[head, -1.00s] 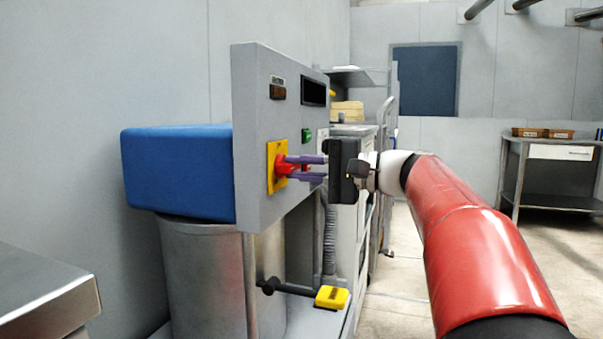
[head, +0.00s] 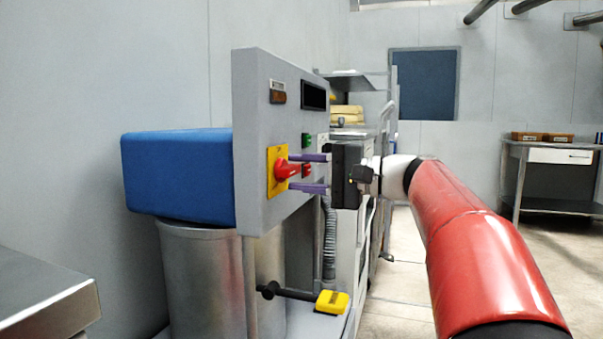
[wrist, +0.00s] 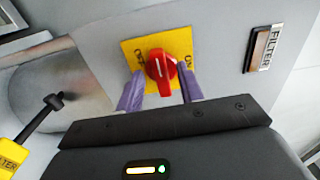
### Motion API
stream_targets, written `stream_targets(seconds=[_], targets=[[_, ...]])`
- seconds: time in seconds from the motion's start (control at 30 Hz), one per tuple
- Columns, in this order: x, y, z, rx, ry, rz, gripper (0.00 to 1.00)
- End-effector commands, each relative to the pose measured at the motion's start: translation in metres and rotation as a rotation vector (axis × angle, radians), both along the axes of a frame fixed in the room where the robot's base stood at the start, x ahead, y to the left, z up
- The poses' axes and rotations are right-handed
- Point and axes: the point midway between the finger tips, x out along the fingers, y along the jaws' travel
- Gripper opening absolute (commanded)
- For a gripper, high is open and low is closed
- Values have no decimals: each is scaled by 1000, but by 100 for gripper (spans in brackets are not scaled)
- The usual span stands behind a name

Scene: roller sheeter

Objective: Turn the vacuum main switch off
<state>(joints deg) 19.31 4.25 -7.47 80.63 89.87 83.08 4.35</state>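The vacuum main switch is a red rotary knob (head: 287,171) on a yellow plate (head: 271,186), on the grey panel's face. In the wrist view the knob (wrist: 160,66) has a white line, close to upright with a slight tilt. OFF is printed on the left of the yellow plate (wrist: 131,46), and ON on the right. My gripper (head: 293,172) is open, its purple fingers on either side of the knob. In the wrist view the fingers of my gripper (wrist: 160,72) stand apart, with gaps beside the knob. I cannot tell which setting the white line marks.
The grey panel (head: 251,95) also bears a FILTER indicator (wrist: 263,48), a dark display (head: 314,95), and a green button (head: 306,140). A blue cover (head: 178,172) over a metal drum (head: 203,270) is behind it. A yellow-tagged lever (head: 332,302) sticks out below.

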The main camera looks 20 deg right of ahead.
Motion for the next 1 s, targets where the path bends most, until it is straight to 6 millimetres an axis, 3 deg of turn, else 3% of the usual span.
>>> stream_targets(seconds=[0.4, 1.0], targets=[[-35, -54, 0, 0, 0, -3, 37], [-40, -61, 0, 0, 0, -1, 37]])
